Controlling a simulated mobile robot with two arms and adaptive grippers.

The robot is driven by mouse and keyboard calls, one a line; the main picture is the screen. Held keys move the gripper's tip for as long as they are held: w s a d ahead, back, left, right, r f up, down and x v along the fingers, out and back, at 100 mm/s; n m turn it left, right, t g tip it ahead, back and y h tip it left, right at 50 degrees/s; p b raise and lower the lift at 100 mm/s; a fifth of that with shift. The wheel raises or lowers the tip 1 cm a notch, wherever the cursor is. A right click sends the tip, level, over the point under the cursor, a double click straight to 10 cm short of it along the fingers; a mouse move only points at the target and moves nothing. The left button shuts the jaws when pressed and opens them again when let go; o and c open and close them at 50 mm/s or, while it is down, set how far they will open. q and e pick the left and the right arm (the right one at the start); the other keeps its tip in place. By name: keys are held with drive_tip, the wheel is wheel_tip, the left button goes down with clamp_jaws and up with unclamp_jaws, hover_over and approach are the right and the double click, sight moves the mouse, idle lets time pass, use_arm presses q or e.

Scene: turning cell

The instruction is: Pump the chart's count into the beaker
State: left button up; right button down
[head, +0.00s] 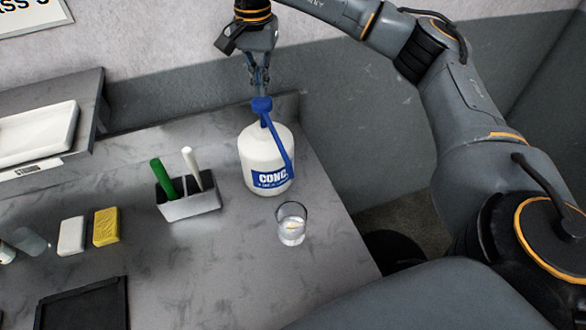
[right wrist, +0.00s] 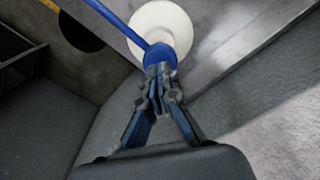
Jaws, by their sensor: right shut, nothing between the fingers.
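A white jug (head: 262,160) with a blue "CONC." label and a blue pump head (head: 262,105) stands upright on the grey bench. Its long blue spout slants down to the right, toward the beaker. A clear beaker (head: 291,228) with a little clear liquid stands in front of the jug. My right gripper (head: 260,88) is shut and empty, pointing down just over the pump head; in the right wrist view its fingertips (right wrist: 157,75) overlap the blue pump head (right wrist: 160,55), and I cannot tell whether they touch. Only a corner of a wall sign (head: 30,14) shows; no count is readable. My left gripper is out of view.
A grey holder (head: 190,207) with a green and a white marker-like stick stands left of the jug. A white block (head: 71,236), a yellow sponge (head: 106,227) and a black tray (head: 85,307) lie further left. A white tray (head: 38,132) sits on a raised shelf.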

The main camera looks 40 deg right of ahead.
idle(0.4)
wheel_tip(320, 180, up, 6)
drive_tip(key=p, duration=0.4)
idle(0.5)
